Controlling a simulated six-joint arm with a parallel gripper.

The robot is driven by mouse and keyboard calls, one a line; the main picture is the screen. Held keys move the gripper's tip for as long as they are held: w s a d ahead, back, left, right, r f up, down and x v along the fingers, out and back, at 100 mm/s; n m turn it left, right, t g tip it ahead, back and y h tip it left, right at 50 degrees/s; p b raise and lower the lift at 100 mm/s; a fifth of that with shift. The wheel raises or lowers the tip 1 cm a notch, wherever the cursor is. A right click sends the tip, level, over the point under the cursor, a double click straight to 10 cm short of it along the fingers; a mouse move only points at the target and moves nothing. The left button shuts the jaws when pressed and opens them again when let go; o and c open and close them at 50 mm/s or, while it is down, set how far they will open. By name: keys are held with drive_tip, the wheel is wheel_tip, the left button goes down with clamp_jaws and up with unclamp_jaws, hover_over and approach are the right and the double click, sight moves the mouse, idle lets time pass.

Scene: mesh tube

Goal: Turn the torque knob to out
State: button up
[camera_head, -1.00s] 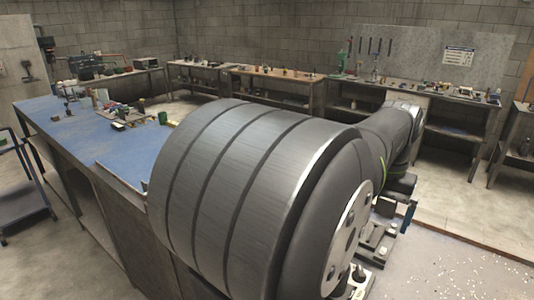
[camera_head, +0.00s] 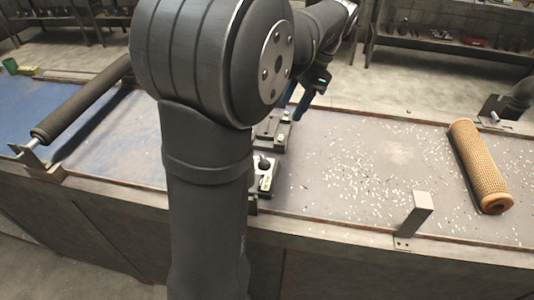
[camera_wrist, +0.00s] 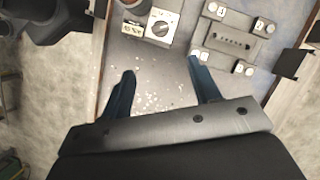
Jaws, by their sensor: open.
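The torque knob (camera_wrist: 160,28) appears to be the round dial on a small pale control box (camera_wrist: 150,20) at the top of the wrist view. Its setting is too small to read. In the head view the control box (camera_head: 265,178) stands on the bench just right of my arm, with a dark upright part on it. My gripper (camera_wrist: 162,66) is open and empty, its two blue fingers apart, with the box beyond the fingertips. In the head view my gripper (camera_head: 300,104) is partly hidden, above the bench behind the box.
A grey fixture (camera_wrist: 236,38) with several pale buttons or bolts sits right of the box. A tan mesh tube (camera_head: 481,165) lies at the right of the bench, near a metal bracket (camera_head: 414,218). A dark roller (camera_head: 85,100) lies at left. White flecks cover the bench between.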

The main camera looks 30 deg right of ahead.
drive_tip(key=x, duration=1.7)
drive_tip(key=shift+a+f, duration=0.1)
drive_tip(key=shift+a, duration=0.05)
drive_tip(key=c, duration=1)
